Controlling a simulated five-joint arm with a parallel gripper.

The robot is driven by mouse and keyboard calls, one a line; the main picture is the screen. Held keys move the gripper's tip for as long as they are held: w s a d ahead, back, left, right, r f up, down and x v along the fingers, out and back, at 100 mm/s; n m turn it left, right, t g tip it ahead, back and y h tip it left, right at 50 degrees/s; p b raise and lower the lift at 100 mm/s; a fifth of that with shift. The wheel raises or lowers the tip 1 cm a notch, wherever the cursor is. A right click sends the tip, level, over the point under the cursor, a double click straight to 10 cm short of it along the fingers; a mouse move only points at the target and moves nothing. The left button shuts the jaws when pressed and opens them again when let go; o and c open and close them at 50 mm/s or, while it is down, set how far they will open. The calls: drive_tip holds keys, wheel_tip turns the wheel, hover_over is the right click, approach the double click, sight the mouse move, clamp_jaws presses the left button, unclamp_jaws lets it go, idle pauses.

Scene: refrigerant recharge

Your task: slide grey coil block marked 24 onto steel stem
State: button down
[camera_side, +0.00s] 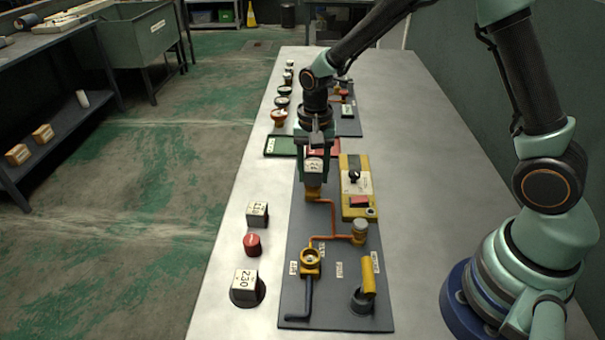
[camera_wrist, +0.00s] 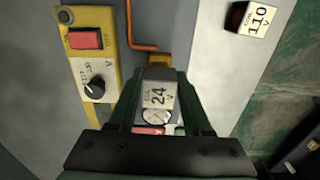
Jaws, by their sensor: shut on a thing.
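The grey coil block marked 24 (camera_wrist: 158,96) is between the fingers of my gripper (camera_side: 315,168), and its white label also shows in the side view (camera_side: 314,165). My gripper is shut on it; in the wrist view the fingers (camera_wrist: 158,112) flank it on both sides. A brass valve body (camera_side: 313,193) sits directly below the block on the dark panel (camera_side: 330,264), with a copper pipe leading from it. The steel stem is not visible; the block and gripper hide that spot. I cannot tell whether the block is around the stem or above it.
A yellow control box (camera_side: 357,203) with a red switch and black knob stands close to the right of my gripper. Grey blocks marked 110 (camera_side: 257,214) and 230 (camera_side: 246,288) and a red cylinder (camera_side: 252,245) stand left of the panel. The table's right side is clear.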

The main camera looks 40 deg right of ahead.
drive_tip(key=shift+f, duration=0.65)
unclamp_jaws()
drive_tip(key=shift+r, duration=3.45)
drive_tip(key=shift+r, duration=0.15)
drive_tip(key=s+d+r+n+t, duration=0.3)
drive_tip(key=s+r+n+t, duration=0.2)
drive_tip(key=s+r+n, duration=0.4)
drive_tip(key=s+r, duration=0.4)
drive_tip(key=shift+d+r+t, duration=0.15)
drive_tip(key=shift+d+t, duration=0.15)
drive_tip(key=shift+d, duration=0.05)
